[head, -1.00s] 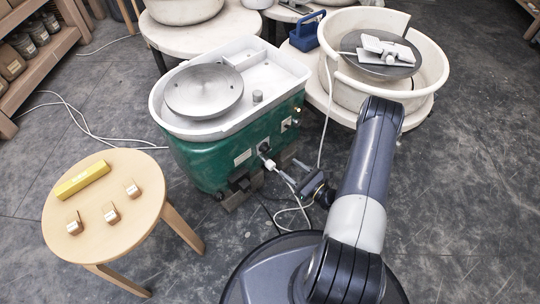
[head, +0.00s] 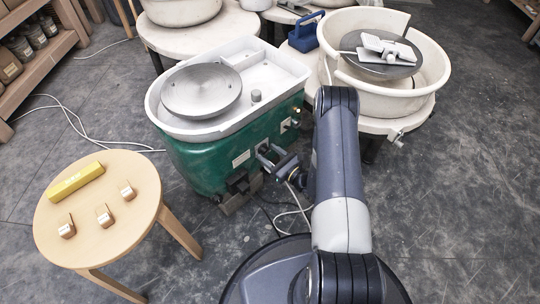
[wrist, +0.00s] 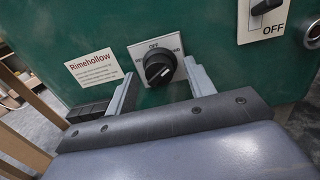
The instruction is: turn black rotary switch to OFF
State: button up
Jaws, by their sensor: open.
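The black rotary switch (wrist: 159,69) sits on a pale square plate on the green wheel housing (wrist: 70,30), with OFF printed above it. A white mark on its knob seems to point to the lower right, not up at OFF. My gripper (wrist: 161,72) is open, with one finger on each side of the knob. I cannot tell whether either finger touches it. In the head view my gripper (head: 268,156) is at the front of the green potter's wheel (head: 195,165), and it mostly hides the switch.
A second black switch (wrist: 266,7) with an OFF label is at the upper right of the wrist view, near a round metal fitting (wrist: 314,34). A Rimehollow label (wrist: 94,68) is left of the knob. A round stool (head: 95,228) stands at left; a cable lies below my gripper.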

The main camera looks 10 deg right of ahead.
jog(key=shift+c, duration=0.2)
jog(key=c, duration=0.9)
jog(key=shift+n, duration=0.3)
jog(key=n+b, duration=0.1)
jog(key=n, duration=0.1)
jog(key=shift+f+n+b, duration=0.1)
jog(key=shift+n+b, duration=0.2)
jog(key=shift+b, duration=0.1)
jog(key=n+b, duration=0.2)
jog(key=n, duration=0.1)
jog(key=shift+n, duration=0.3)
jog(key=n+b, duration=0.2)
jog(key=n, duration=0.2)
jog(key=shift+n, duration=0.3)
